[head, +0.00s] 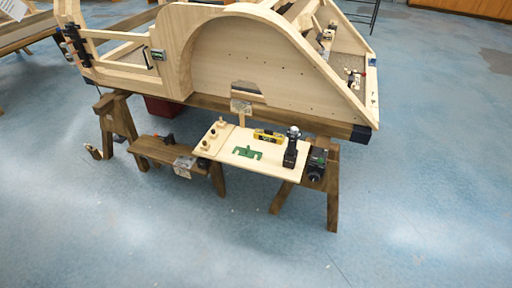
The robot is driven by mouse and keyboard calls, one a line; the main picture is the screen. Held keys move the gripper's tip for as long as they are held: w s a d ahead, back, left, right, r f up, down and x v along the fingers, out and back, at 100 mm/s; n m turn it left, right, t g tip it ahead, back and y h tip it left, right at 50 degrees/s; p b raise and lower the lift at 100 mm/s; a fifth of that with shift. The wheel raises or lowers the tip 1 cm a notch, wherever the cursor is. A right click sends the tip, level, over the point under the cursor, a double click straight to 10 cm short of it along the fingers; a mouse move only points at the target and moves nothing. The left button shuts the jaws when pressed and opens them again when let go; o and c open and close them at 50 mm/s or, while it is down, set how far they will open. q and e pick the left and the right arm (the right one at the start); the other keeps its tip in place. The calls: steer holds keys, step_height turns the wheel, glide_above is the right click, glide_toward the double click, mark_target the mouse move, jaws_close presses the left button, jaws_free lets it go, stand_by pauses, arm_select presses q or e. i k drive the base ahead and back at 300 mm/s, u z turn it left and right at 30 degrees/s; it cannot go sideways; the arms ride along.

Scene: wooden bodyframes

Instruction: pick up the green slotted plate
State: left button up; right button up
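The green slotted plate (247,152) lies flat on a light wooden board (224,158) that rests across the sawhorse pieces in front of the large wooden bodyframe. It is small from here, with notches along its edge. Nothing covers it. To its right a black upright tool (291,149) stands on the same board, and a yellow level (268,135) lies just behind it. Neither of my grippers is in the head view.
The wooden bodyframe (220,55) with its curved arch stands close behind the board. Sawhorse legs (333,200) stick out below. A dark tool (317,163) sits right of the board, and a lower plank (155,150) is at left. The blue floor (200,240) in front is clear.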

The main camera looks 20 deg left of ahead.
mark_target(247, 153)
steer(key=i, duration=1.5)
